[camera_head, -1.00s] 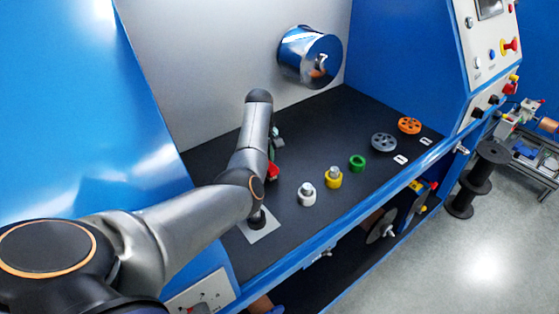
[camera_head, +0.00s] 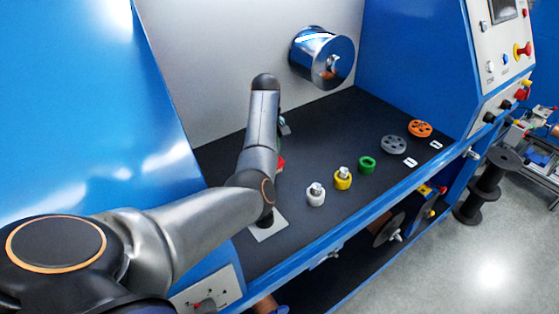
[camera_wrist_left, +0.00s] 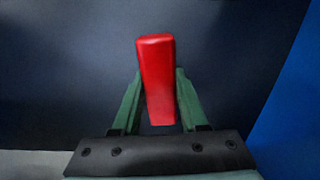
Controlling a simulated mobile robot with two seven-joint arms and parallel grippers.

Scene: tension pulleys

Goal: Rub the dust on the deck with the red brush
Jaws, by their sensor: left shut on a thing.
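The red brush (camera_wrist_left: 158,78) stands out in the left wrist view between the two green fingers of my left gripper (camera_wrist_left: 156,98), which is shut on it. In the head view only a small red part of the brush (camera_head: 281,163) shows beside my left forearm, which hides most of the gripper. The brush is over the black deck (camera_head: 330,130). I cannot tell whether it touches the deck, and I cannot make out any dust. My right gripper is in neither view.
A white roller (camera_head: 316,196), a yellow roller (camera_head: 343,179), a green ring (camera_head: 367,164), a grey pulley (camera_head: 394,145) and an orange pulley (camera_head: 420,129) stand along the deck's front. A chrome drum (camera_head: 321,58) projects from the back wall. A pale plate (camera_head: 270,231) lies near my arm.

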